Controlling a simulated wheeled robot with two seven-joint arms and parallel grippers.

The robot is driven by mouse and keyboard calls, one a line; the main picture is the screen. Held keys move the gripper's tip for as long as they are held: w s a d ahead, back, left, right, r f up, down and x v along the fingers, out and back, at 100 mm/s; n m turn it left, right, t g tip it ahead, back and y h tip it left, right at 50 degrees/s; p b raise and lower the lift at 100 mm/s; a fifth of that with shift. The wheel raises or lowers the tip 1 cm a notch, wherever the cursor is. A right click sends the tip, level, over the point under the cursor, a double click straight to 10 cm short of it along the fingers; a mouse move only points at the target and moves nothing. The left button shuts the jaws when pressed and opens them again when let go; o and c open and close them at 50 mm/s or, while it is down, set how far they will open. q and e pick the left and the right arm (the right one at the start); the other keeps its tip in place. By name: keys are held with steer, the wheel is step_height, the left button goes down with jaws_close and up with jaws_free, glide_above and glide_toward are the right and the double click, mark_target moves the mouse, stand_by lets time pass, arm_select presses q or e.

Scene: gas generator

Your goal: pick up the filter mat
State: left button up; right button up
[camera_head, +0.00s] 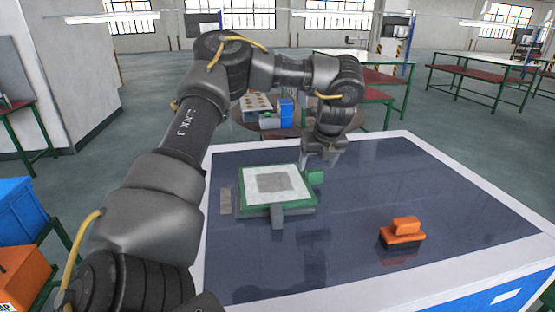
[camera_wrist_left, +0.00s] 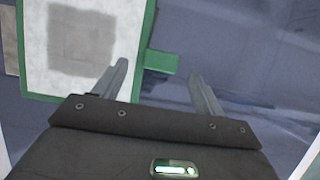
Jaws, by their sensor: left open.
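The filter mat (camera_head: 274,182), a white square with a grey patch in the middle, lies in a green frame (camera_head: 249,209) on the dark tabletop. It also shows at the upper left of the left wrist view (camera_wrist_left: 82,40). A green tab (camera_head: 316,177) sticks out from the frame's right side. My left gripper (camera_head: 322,158) is open and empty by the far right corner of the frame. In the left wrist view its fingers (camera_wrist_left: 160,75) appear on either side of the green tab (camera_wrist_left: 162,61); I cannot tell the height between them. My right gripper is not in view.
An orange-handled block (camera_head: 402,233) stands on the right part of the table (camera_head: 340,262). A grey tab (camera_head: 277,215) is at the frame's near side and a grey strip (camera_head: 226,201) at its left. The front of the tabletop is clear.

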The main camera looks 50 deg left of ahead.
mark_target(315, 170)
arm_select(q)
steer(key=x, duration=0.3)
steer(key=shift+w+a+f, duration=0.2)
steer(key=shift+w+a, duration=0.05)
steer(key=shift+a, duration=0.1)
steer(key=shift+s+d+r, duration=0.1)
steer(key=shift+s+d, duration=0.05)
steer(key=shift+c, duration=1)
steer(key=c, duration=1.1)
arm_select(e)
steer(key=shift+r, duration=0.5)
arm_select(q)
steer(key=shift+o, duration=0.2)
